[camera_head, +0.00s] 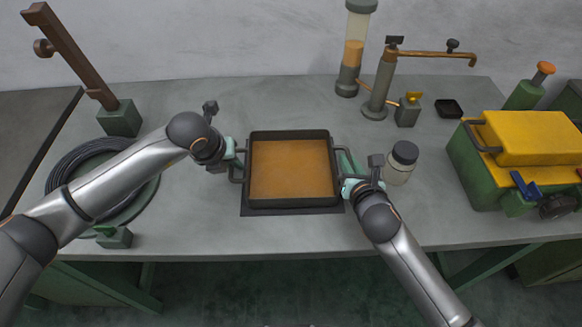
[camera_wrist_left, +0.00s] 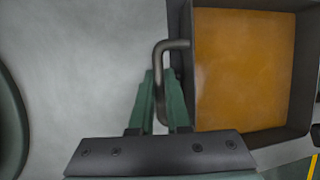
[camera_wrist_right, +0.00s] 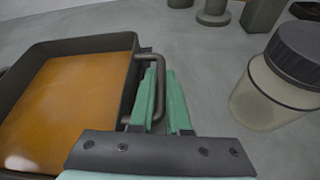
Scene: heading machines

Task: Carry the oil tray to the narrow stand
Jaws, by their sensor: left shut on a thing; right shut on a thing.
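The oil tray (camera_head: 290,203) is a dark square pan filled with orange-brown oil, with a bar handle on each side. It is in the middle of the grey bench, over a dark flat mat (camera_head: 292,212). My left gripper (camera_head: 234,160) is shut on the tray's left handle (camera_wrist_left: 160,75). My right gripper (camera_head: 346,184) is shut on the right handle (camera_wrist_right: 159,90). The tray looks about level; I cannot tell whether it touches the mat. The oil surface also shows in the left wrist view (camera_wrist_left: 240,70). I cannot identify a narrow stand with certainty.
A lidded jar (camera_head: 401,162) stands close right of my right gripper. A green and yellow machine (camera_head: 475,160) is at the right. A coil of dark cable (camera_head: 75,170) and a post on a green block (camera_head: 120,118) are at the left. Pipe fittings (camera_head: 378,90) stand behind.

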